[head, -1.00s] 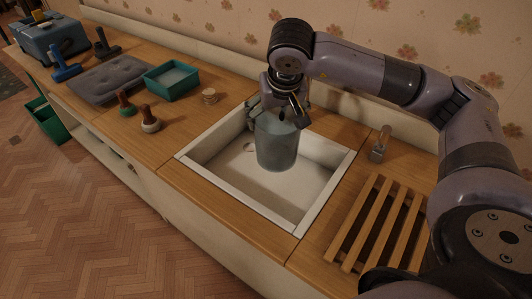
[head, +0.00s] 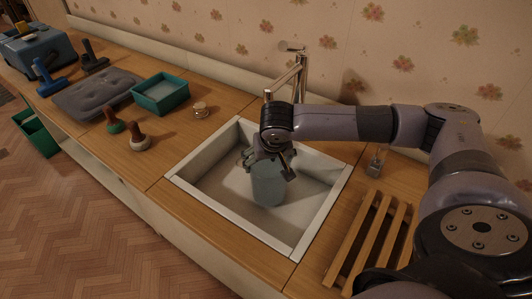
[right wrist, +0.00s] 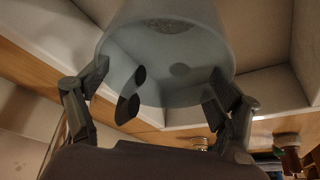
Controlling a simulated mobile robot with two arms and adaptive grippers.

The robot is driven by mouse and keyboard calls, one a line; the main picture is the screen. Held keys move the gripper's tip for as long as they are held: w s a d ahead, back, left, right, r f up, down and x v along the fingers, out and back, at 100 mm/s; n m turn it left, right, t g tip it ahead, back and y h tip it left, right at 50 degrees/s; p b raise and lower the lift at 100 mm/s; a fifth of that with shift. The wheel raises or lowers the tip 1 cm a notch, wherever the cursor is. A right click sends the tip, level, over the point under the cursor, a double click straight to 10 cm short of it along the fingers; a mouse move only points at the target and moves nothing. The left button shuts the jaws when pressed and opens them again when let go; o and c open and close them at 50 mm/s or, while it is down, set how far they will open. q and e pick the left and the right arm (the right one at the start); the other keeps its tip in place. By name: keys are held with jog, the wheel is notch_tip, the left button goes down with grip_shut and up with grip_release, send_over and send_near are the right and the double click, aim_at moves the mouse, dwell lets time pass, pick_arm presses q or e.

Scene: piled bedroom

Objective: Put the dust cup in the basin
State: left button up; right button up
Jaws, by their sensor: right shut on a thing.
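The dust cup (head: 269,186) is a translucent grey-blue cup, held upright inside the walls of the white basin (head: 222,218). My right gripper (head: 268,165) is shut on the cup near its top. In the right wrist view the cup (right wrist: 175,50) fills the upper middle, with the two fingers of the gripper (right wrist: 158,98) on either side of it. I cannot tell whether the cup's bottom touches the basin floor. My left gripper is not in view.
A faucet (head: 300,75) stands behind the basin. A wooden slatted rack (head: 368,240) and a small dispenser (head: 377,160) are to the right. A teal tray (head: 160,92), two brushes (head: 139,138), a grey cushion (head: 95,93) and a blue box (head: 36,50) sit to the left.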

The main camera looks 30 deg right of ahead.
jog(key=w, duration=0.1)
jog(key=w+d, duration=0.1)
jog(key=w+f+p, duration=0.1)
jog(key=shift+w+d, duration=0.15)
jog(key=shift+d, duration=0.1)
jog(key=shift+f, duration=0.15)
jog(key=o, duration=1.3)
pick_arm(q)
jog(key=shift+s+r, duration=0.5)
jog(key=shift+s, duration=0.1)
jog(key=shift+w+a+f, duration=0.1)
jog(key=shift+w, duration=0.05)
pick_arm(e)
jog(key=v, duration=1.2)
